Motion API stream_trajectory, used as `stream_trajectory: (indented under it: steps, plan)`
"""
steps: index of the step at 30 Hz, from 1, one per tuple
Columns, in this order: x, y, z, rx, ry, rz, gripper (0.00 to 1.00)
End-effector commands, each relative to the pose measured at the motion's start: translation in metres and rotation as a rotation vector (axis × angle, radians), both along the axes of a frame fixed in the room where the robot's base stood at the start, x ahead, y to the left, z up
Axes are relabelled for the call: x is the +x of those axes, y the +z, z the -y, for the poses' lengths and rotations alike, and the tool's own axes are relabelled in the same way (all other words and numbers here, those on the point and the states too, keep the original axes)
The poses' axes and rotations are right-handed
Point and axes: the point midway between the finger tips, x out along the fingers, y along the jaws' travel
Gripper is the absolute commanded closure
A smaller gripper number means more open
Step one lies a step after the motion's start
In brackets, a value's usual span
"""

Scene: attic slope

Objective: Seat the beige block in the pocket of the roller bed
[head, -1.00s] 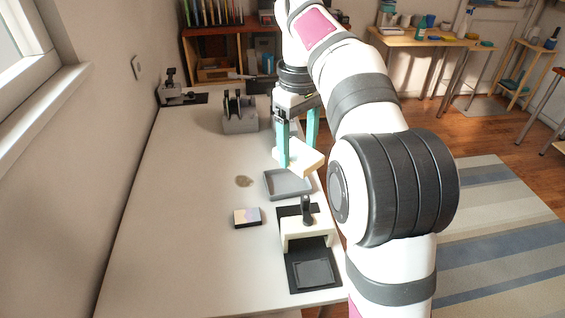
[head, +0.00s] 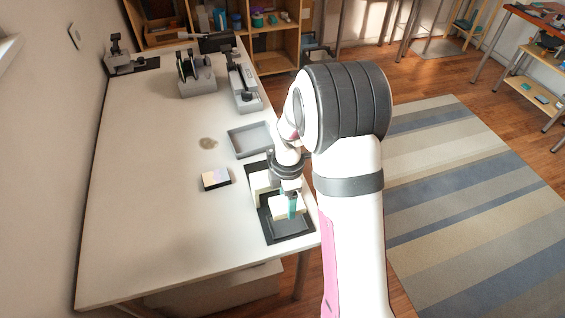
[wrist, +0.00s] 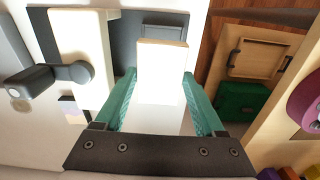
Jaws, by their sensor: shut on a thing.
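My gripper (head: 288,204) points down at the table's near right corner. Its teal fingers are shut on the beige block (wrist: 161,57), one on each side in the wrist view. In the head view the block (head: 279,211) shows partly behind a finger. It is over the black base plate (head: 268,229) of a fixture with a cream bridge (wrist: 80,60) and a dark lever (wrist: 70,72); I take this for the roller bed. A shallow rectangular pocket (head: 291,226) lies in the plate; its edge shows just beyond the block in the wrist view (wrist: 163,31). I cannot tell the gap between block and plate.
An empty grey tray (head: 234,145) lies behind the fixture. A small pale-topped box (head: 215,179) sits to the left. Grey devices (head: 197,80) (head: 243,92) stand farther back. The left front of the table is clear; its right edge is close to the fixture.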

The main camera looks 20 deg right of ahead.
Motion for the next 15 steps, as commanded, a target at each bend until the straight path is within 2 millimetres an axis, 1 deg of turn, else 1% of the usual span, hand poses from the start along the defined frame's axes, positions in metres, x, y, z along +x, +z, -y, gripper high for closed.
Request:
stream_trajectory:
  steps: [2,11,15]
  plan:
    - [-0.0034,-0.0054,-0.0002,0.000,0.017,0.000,0.86]
    - [-0.0029,-0.0054,0.0004,0.000,0.017,0.004,0.86]
    - [-0.0025,-0.0117,0.0003,0.000,0.017,0.004,0.86]
